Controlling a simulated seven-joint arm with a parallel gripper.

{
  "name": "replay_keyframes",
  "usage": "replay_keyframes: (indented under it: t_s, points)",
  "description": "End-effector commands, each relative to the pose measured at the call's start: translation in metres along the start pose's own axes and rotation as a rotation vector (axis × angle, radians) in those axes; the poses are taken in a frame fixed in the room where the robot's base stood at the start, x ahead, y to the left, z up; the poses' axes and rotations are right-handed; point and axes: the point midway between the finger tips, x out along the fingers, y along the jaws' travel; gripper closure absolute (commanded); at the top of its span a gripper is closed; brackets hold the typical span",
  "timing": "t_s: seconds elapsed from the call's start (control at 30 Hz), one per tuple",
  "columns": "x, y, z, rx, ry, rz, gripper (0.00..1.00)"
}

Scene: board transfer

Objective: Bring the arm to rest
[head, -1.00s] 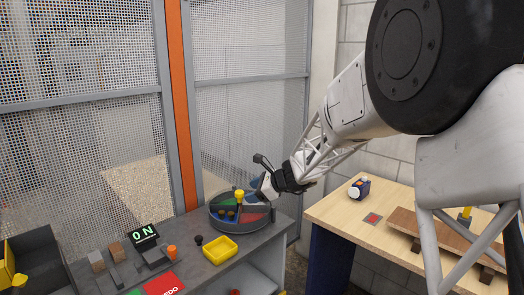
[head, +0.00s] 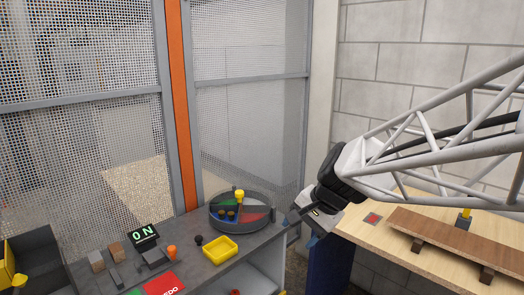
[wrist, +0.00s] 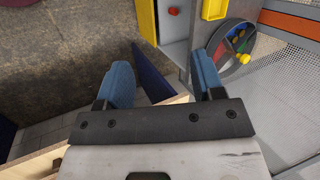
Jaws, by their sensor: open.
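My gripper (head: 302,228) is open and empty. In the head view it hangs in the air at the gap between the grey bench and the wooden table, with its fingers pointing down and left. In the wrist view its two blue fingers (wrist: 162,75) stand well apart with nothing between them. My lattice arm reaches in from the right over the wooden table and hides part of it.
The grey bench (head: 190,271) carries a round divided tray (head: 215,226), a yellow tray (head: 220,248) and an ON display (head: 144,234). The wooden table (head: 392,238) holds a brown board (head: 450,236) on supports. A mesh fence (head: 250,130) stands behind.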

Motion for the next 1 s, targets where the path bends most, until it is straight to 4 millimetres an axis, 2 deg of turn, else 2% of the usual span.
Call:
replay_keyframes:
  t_s: [0.3,0.6,0.8,1.0]
  points:
    - [-0.032,0.081,0.051,-0.293,0.095,0.173,0.38]
    - [-0.052,0.151,0.088,-0.538,0.162,0.348,0.38]
    - [-0.058,0.176,0.1,-0.624,0.18,0.417,0.38]
    - [-0.058,0.182,0.102,-0.645,0.182,0.434,0.38]
